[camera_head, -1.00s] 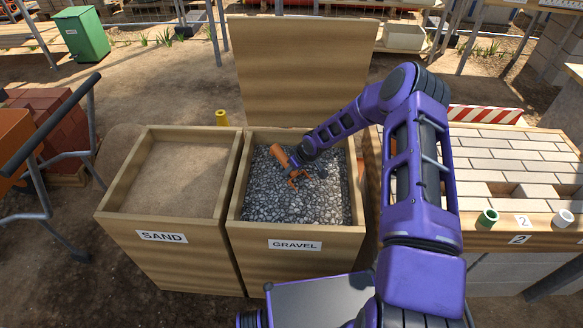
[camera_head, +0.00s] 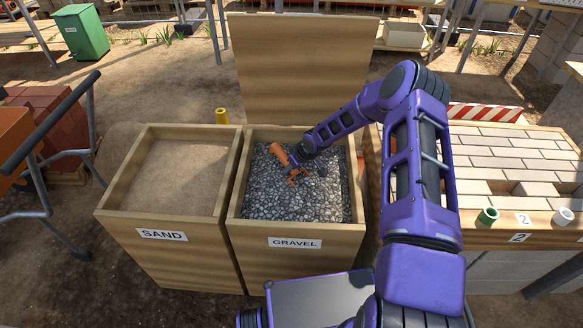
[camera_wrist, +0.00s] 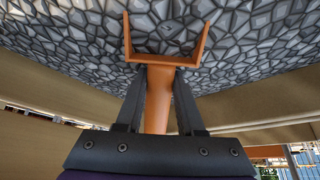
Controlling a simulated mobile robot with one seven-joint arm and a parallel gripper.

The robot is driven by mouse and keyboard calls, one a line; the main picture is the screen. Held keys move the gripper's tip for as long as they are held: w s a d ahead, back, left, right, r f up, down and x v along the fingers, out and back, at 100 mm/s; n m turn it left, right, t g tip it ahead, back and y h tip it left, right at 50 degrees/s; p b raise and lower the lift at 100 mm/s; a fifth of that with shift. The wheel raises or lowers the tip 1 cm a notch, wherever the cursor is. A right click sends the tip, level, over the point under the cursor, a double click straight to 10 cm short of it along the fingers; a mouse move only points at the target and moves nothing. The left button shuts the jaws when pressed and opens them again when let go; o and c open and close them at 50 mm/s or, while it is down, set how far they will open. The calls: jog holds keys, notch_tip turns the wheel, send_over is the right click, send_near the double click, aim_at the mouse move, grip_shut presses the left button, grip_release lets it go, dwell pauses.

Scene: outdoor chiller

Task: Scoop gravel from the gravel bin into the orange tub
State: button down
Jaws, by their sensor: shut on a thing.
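The gravel bin (camera_head: 295,233) is an open wooden box labelled GRAVEL, filled with grey gravel (camera_head: 290,205). My gripper (camera_head: 291,163) is low inside it, at the back half. It is shut on the handle of an orange scoop (camera_head: 279,154). In the wrist view the scoop (camera_wrist: 158,105) has its handle between my two dark fingers (camera_wrist: 160,75), and its square open end faces the gravel. I cannot tell whether the scoop touches the gravel or holds any. An orange patch (camera_head: 361,166) shows behind my arm, right of the bin; I cannot tell whether it is the tub.
A sand bin (camera_head: 160,235) adjoins on the left. A raised wooden lid or board (camera_head: 300,70) stands behind the gravel bin. A paved bench (camera_head: 500,150) with a green cup (camera_head: 488,217) is on the right. A dark-handled orange cart (camera_head: 15,140) is far left.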

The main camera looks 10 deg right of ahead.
jog(key=shift+r, duration=0.15)
notch_tip(320, 180, up, 16)
jog(key=p, duration=0.9)
dwell(0.8)
